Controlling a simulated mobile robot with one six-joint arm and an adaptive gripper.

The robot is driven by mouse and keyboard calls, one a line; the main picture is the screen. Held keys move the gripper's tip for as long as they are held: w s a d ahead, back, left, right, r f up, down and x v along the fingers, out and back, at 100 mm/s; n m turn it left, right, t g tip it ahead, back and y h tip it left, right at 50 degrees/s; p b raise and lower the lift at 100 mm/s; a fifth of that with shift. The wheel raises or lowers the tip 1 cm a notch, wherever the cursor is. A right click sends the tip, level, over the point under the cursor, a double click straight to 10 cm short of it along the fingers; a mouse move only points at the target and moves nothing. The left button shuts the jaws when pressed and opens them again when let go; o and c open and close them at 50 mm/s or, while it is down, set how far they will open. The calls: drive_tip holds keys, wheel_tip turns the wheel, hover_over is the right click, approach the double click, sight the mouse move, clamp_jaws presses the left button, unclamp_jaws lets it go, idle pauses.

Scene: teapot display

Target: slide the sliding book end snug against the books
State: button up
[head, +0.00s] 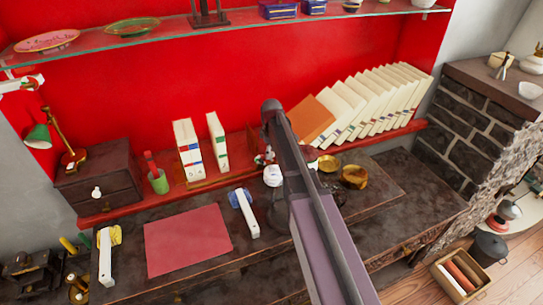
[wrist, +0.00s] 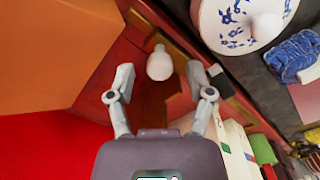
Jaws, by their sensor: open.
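My gripper (wrist: 158,82) is open, its two fingers apart on either side of a white knob (wrist: 160,64). I cannot tell whether they touch it. The knob seems to belong to a dark red-brown wooden piece (wrist: 152,102), which looks like the sliding book end. In the head view my arm largely hides it and my gripper.
A green cup (head: 158,181) and a dark drawer box (head: 97,187) are left of the books. A glass shelf (head: 170,33) runs above. A red mat (head: 187,240) lies in front.

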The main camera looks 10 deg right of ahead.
drive_tip(key=shift+f, duration=0.2)
clamp_jaws()
idle(0.3)
drive_tip(key=shift+s, duration=0.1)
